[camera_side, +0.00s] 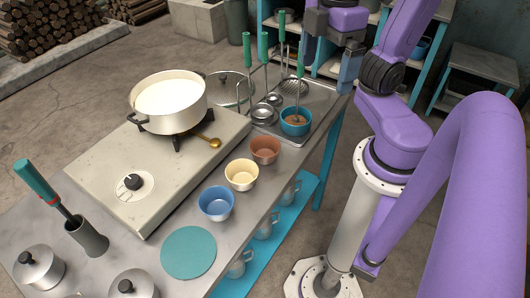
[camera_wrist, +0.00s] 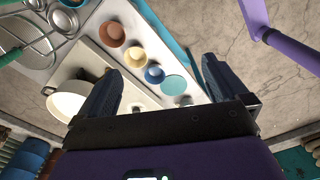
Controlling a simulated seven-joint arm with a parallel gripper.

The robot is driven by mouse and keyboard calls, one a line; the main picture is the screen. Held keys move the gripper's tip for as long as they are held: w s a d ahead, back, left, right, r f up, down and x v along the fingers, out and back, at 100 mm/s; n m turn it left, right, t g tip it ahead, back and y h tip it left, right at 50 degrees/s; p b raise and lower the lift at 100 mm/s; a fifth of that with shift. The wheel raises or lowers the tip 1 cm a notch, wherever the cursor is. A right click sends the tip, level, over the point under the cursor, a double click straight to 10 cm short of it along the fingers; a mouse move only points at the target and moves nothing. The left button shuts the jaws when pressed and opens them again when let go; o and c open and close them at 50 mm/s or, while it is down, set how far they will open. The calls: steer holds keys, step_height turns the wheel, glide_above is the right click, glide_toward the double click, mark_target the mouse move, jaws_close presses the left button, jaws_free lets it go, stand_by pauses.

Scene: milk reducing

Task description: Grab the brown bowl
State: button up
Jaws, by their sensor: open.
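The brown bowl (camera_side: 265,149) stands upright on the metal counter, at the far end of a row of three bowls. In the wrist view the brown bowl (camera_wrist: 111,34) is above and left of my fingers, outside the gap between them. My gripper (camera_side: 328,78) is open and empty, raised above the counter's right side, behind and to the right of the bowl in the side view. Both fingers also show spread apart in the wrist view (camera_wrist: 161,70). Nothing hides the bowl.
A cream bowl (camera_side: 241,174) and a blue bowl (camera_side: 216,203) stand nearer the camera. A pot of milk (camera_side: 168,99) is on the stove (camera_side: 92,172).

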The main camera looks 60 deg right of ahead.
steer(key=w+d+f+m+g+y, duration=0.2)
steer(key=w+d+m+g+y, duration=0.5)
steer(key=m, duration=1.1)
steer(key=w+d+m+t+y, duration=0.1)
steer(key=d+m+t+y, duration=0.1)
steer(key=d+m+t, duration=0.55)
steer(key=m+t, duration=0.6)
steer(key=m, duration=0.6)
glide_toward(271, 154)
steer(key=shift+n+y, duration=0.25)
steer(key=shift+y, duration=0.15)
steer(key=w+a+r, duration=0.2)
steer(key=shift+w+a, duration=0.1)
steer(key=shift+a, duration=0.25)
steer(key=shift+x, duration=2.7)
steer(key=shift+r, duration=0.2)
steer(key=c, duration=0.7)
